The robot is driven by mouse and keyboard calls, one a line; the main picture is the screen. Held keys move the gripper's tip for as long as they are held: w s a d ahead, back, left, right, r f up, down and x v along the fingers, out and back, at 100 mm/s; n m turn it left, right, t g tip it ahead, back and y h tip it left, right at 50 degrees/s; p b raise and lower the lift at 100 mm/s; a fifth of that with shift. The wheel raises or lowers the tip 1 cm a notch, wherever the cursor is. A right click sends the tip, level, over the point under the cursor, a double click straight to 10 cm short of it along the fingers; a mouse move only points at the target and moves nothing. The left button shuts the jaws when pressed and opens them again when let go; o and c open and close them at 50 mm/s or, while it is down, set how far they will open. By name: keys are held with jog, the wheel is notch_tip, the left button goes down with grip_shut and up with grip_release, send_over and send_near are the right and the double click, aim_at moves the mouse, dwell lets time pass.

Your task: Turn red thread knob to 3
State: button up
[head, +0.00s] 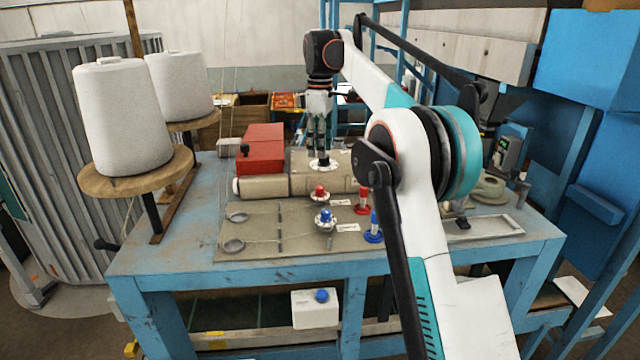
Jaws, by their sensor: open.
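The red thread knob (319,191) sits on a pale round dial on the beige panel of the table, with a small white label to its right. Its number marks are too small to read, so I cannot tell its setting. The blue knob (325,215) sits on a similar dial nearer the front edge. My gripper (319,154) points down behind the red knob, above a pale disc on the panel, and is apart from the red knob. Its fingers look close together at this distance, but it is open, and I see nothing between them.
A red post (362,203) and a blue post (373,232) stand right of the knobs. A red machine housing (261,150) is behind left. Large white thread cones (120,120) stand at left. My arm hides part of the table's right side.

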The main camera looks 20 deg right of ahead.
aim_at(320, 187)
notch_tip(320, 187, down, 12)
jog(key=shift+f+p, duration=0.1)
jog(key=shift+p, duration=0.85)
jog(key=shift+c, duration=0.2)
grip_shut()
